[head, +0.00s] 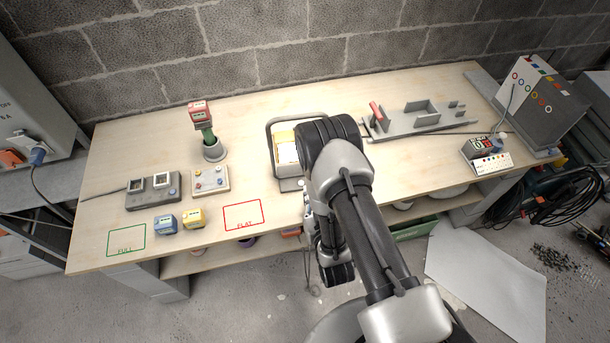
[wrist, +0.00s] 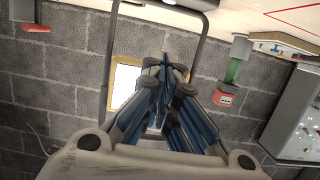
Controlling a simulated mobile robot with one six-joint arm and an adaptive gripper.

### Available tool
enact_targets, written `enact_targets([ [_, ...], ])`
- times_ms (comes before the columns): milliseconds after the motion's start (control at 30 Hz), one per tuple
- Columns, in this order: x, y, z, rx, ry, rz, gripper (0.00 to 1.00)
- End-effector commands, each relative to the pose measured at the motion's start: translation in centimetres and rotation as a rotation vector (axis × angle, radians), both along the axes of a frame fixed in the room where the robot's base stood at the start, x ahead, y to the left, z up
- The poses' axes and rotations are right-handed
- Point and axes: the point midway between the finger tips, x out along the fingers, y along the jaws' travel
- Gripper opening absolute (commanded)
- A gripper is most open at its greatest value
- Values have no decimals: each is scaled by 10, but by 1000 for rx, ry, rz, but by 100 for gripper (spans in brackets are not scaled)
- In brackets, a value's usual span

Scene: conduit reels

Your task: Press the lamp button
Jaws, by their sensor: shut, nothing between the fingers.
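A cream box with several coloured buttons (head: 210,181) sits on the left part of the bench. A grey box with two white windows and a small blue button (head: 153,191) is just left of it. I cannot tell from the pictures which button is the lamp button. My gripper (wrist: 170,75) is shut and empty, its blue-sided fingers together in the wrist view. In the head view my arm hides most of it, near the bench's front edge and right of both boxes. The cream box also shows, upside down, at the upper right of the wrist view (wrist: 280,42).
A grey tube frame (head: 268,140) with a yellow, white-faced unit (head: 286,152) stands beside my arm. A red and green tool (head: 201,115) stands upright in a grey holder behind the cream box. Blue (head: 165,221) and yellow (head: 194,217) blocks lie in front.

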Motion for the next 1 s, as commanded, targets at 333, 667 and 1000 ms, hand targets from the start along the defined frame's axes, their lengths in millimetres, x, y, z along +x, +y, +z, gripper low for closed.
enact_targets([
  [333, -2, 0, -1, 2, -6, 1, 0],
  [667, 29, 9, -8, 3, -10, 1, 0],
  [1000, 96, 28, -26, 3, -9, 1, 0],
])
